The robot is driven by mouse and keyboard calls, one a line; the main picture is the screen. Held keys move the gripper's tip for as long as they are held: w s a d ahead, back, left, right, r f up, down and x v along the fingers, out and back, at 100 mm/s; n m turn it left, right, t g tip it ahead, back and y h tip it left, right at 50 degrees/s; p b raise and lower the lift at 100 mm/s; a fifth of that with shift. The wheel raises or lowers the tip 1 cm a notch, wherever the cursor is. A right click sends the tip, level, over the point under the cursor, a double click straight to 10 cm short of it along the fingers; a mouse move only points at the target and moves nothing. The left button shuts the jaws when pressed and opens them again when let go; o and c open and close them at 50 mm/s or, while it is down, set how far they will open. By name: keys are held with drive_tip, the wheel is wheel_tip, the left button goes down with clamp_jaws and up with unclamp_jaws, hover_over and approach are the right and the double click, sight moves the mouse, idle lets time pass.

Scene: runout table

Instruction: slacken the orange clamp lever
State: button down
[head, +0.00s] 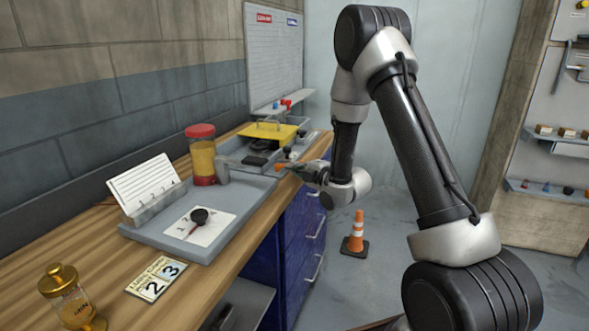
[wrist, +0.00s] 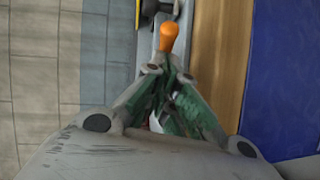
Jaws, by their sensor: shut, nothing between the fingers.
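The orange clamp lever (wrist: 169,37) shows in the wrist view as a rounded orange handle just beyond my fingertips. In the head view a small orange part (head: 281,167) shows at my gripper's tip, by the bench's front edge. My gripper (wrist: 166,72) has its green-sided fingers drawn together, with nothing between them. The handle lies ahead of the tips; I cannot tell whether they touch it. In the head view my gripper (head: 294,167) reaches in from the right. The clamp's body is mostly hidden.
A grey tray (head: 255,197) holds a card with a dark round-headed object (head: 199,217). A red-lidded yellow jar (head: 203,158) stands behind it. A yellow-lidded box (head: 268,132) is farther back. Blue drawers (head: 299,235) lie below; an orange cone (head: 356,235) stands on the floor.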

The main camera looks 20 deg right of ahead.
drive_tip(key=shift+w+d, duration=1.15)
drive_tip(key=shift+w, duration=0.3)
idle(0.3)
